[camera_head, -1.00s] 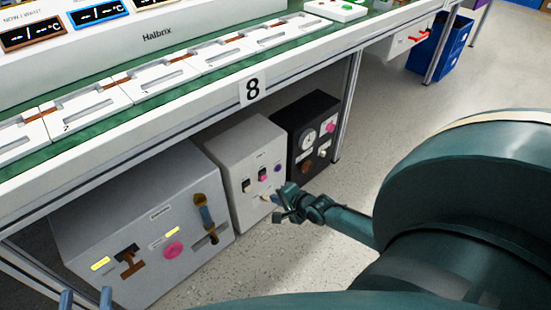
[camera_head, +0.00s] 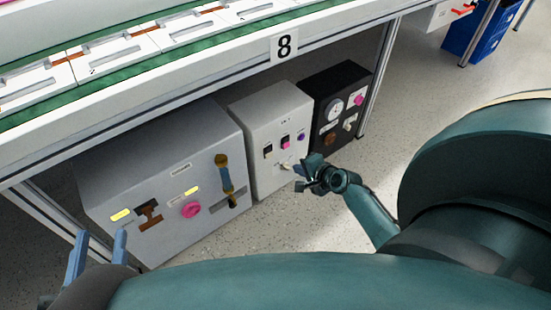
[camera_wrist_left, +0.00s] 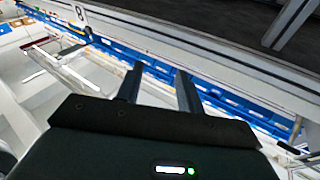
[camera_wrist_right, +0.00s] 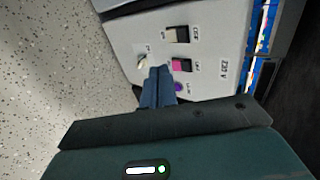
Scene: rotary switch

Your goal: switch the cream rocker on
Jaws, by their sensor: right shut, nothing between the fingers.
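The cream rocker (camera_wrist_right: 178,34) sits in a black frame on the white box's front panel. In the head view it is the small rocker (camera_head: 267,151) at the panel's upper left. A pink rocker (camera_wrist_right: 182,65) and a purple button (camera_wrist_right: 179,87) are in line with it. A small lever (camera_wrist_right: 142,60) is on the same panel. My right gripper (camera_wrist_right: 159,72) is shut and empty, pointing at the panel near the lever and pink rocker; contact cannot be told. In the head view it is at the box's lower right (camera_head: 302,170). My left gripper (camera_head: 98,250) is open and empty, away from the box.
The white box (camera_head: 258,117) stands under a bench (camera_head: 240,60), between a large grey box (camera_head: 150,170) at left and a black box (camera_head: 345,78) at right. A bench leg (camera_head: 378,80) rises beyond the black box. The speckled floor (camera_head: 290,230) in front is clear.

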